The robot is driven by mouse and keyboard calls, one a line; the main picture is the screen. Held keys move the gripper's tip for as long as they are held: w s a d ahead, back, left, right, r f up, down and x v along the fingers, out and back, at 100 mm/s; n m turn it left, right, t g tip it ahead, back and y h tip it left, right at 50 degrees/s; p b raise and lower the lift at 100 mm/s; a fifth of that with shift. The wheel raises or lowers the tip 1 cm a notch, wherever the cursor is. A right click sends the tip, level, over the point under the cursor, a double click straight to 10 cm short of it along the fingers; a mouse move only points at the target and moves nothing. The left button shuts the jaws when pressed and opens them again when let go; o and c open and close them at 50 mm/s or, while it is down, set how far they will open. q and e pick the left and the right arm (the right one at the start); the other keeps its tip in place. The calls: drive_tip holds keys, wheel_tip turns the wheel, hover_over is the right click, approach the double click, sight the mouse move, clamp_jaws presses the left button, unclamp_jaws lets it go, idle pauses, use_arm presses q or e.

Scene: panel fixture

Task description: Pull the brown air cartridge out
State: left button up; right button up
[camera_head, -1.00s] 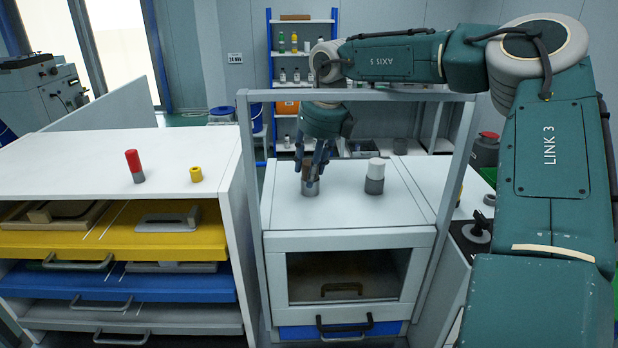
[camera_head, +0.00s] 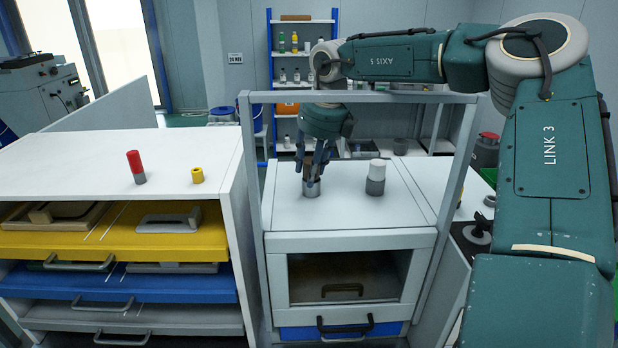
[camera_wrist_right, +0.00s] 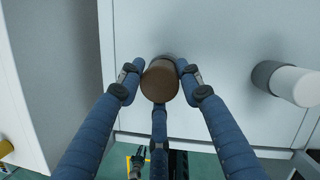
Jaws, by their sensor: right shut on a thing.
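The brown air cartridge (camera_head: 308,169) stands upright in a grey metal socket (camera_head: 311,188) on the white cabinet top. Its round brown top (camera_wrist_right: 160,81) shows in the right wrist view. My right gripper (camera_head: 313,160) points down over it, with its blue fingers (camera_wrist_right: 158,88) shut around the cartridge's sides. The fingers cover part of the cartridge, so how deep it sits in the socket is hard to tell. My left gripper is not in view.
A white cartridge in a grey socket (camera_head: 375,185) stands to the right, also seen in the wrist view (camera_wrist_right: 291,84). A grey frame (camera_head: 360,96) spans above the cabinet.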

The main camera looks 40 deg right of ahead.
drive_tip(key=shift+w+d+r, duration=0.25)
drive_tip(key=shift+w+r, duration=0.1)
drive_tip(key=shift+r, duration=0.3)
clamp_jaws()
drive_tip(key=shift+s+d+r, duration=0.1)
drive_tip(key=shift+s+d, duration=0.05)
drive_tip(key=shift+s, duration=0.05)
drive_tip(key=shift+w+r+p, duration=0.1)
drive_tip(key=shift+r+p, duration=0.05)
drive_tip(key=shift+p, duration=0.15)
drive_tip(key=shift+r+p, duration=0.45)
drive_tip(key=shift+r, duration=0.25)
drive_tip(key=shift+r+p, duration=0.35)
drive_tip(key=shift+r, duration=0.55)
drive_tip(key=shift+r, duration=2.5)
drive_tip(key=shift+r, duration=0.1)
